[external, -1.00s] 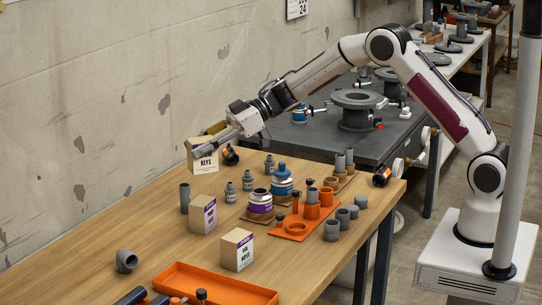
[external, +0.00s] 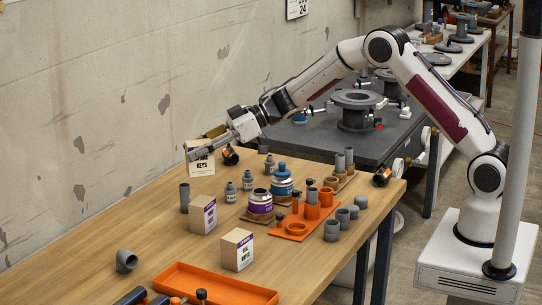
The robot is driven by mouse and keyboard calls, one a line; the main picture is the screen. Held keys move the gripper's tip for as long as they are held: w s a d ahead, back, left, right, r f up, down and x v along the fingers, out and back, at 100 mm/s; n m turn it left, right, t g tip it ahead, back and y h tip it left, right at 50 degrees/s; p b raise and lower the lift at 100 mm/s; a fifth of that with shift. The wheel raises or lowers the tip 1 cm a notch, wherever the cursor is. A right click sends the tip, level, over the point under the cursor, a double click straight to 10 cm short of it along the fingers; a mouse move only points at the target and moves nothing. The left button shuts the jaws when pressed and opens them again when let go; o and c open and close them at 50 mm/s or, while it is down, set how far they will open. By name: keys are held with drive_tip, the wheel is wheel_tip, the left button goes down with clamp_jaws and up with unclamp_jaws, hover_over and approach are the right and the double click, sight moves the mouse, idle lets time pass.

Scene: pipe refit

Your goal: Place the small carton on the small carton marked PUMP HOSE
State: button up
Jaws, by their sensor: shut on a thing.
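A small carton marked SPARE KEYS (external: 203,168) is at the far left part of the wooden table, near the wall. My gripper (external: 196,153) reaches to it from the right and is shut on its upper part. A finger crosses the carton's near face; the far finger is hidden. I cannot tell whether the carton touches the table. A second small carton (external: 202,215) stands upright nearer, with a purple label too small to read. A third small carton (external: 237,250) stands in front of it; its label seems to end in KEYS. I cannot make out PUMP HOSE on any carton.
A grey pipe (external: 184,198) stands beside the second carton. Small bottles (external: 230,192), tins (external: 282,178) and an orange holder (external: 290,231) with pipe pieces lie to the right. An orange tray (external: 215,287) and a grey elbow (external: 126,261) are in front.

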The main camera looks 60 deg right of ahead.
sight(201, 174)
drive_tip(key=shift+f, duration=2.1)
drive_tip(key=shift+f, duration=0.1)
drive_tip(key=shift+f, duration=1.8)
drive_tip(key=o, duration=1.1)
drive_tip(key=shift+f, duration=0.1)
drive_tip(key=shift+s+d+r, duration=0.3)
drive_tip(key=shift+d+r, duration=0.05)
drive_tip(key=v, duration=1.1)
drive_tip(key=shift+s+f, duration=0.1)
